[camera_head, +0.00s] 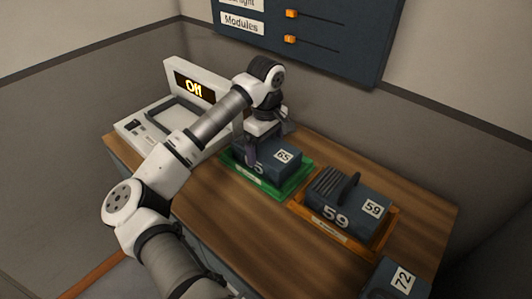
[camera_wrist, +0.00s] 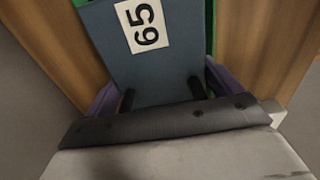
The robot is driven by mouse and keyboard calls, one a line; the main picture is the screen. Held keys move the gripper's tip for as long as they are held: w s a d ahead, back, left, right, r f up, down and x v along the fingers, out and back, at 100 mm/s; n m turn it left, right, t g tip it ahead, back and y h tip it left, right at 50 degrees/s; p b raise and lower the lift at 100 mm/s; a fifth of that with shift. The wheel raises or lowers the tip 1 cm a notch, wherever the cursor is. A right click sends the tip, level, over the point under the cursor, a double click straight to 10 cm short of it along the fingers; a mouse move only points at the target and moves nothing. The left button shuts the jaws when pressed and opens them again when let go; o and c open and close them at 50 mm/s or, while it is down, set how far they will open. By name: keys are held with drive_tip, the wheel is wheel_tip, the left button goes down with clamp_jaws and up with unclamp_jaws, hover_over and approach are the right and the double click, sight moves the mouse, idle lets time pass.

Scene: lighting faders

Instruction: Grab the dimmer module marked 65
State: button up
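The dimmer module marked 65 (camera_head: 284,168) is a dark blue-grey block with white number labels, sitting on a green tray (camera_head: 285,191) on the wooden table. My gripper (camera_head: 257,152) is down at its left part, with a purple finger in front of its near side. In the wrist view the module (camera_wrist: 160,65) lies between the widely spread purple fingers of my gripper (camera_wrist: 162,93). Black pads or stubs show just inside the fingers. The gripper looks open; contact with the module cannot be made out. The module's handle is hidden by the gripper.
Module 59 (camera_head: 357,205), with a black handle, sits on an orange tray (camera_head: 335,239) to the right. Module 72 (camera_head: 399,281) is at the lower right. A white console (camera_head: 141,125) with an "Off" display stands at left. A slider panel (camera_head: 352,31) hangs on the wall.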

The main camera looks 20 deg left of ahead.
drive_tip(key=c, duration=0.9)
drive_tip(key=shift+r, duration=0.1)
drive_tip(key=shift+c, duration=0.2)
drive_tip(key=shift+r, duration=0.1)
